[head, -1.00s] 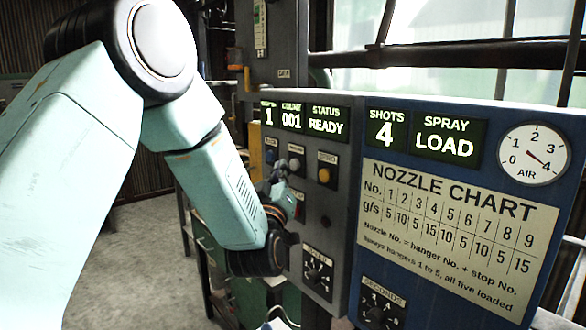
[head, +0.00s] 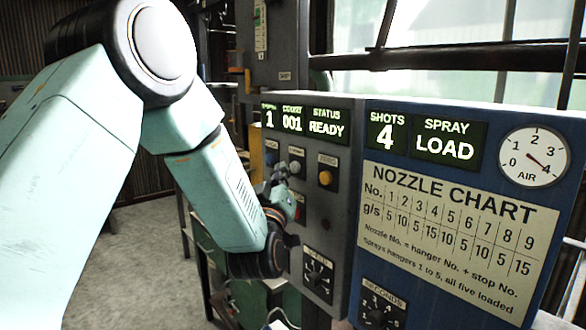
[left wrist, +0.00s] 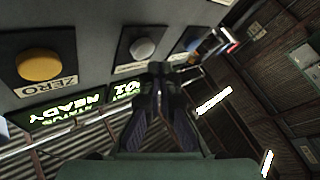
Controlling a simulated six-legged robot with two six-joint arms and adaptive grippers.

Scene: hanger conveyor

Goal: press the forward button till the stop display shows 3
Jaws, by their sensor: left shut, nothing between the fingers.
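The stop display (head: 269,118) on the grey control panel shows 1. Below the displays are a blue button (head: 271,157), a pale grey button (head: 294,167) and a yellow button (head: 325,177). Their small labels are hard to read in the head view, so I cannot tell for sure which is forward. My left gripper (head: 279,178) is shut and empty, just in front of the grey button. In the left wrist view its fingertips (left wrist: 160,70) are near the grey button (left wrist: 143,48); contact is unclear. The yellow button (left wrist: 39,66) is labelled ZERO. My right gripper is not in view.
Count reads 001 and status READY (head: 327,122). A blue panel beside it carries shots 4, spray LOAD (head: 446,140), an air gauge (head: 534,156) and a nozzle chart (head: 455,225). Dark knobs (head: 318,275) sit lower on the panels.

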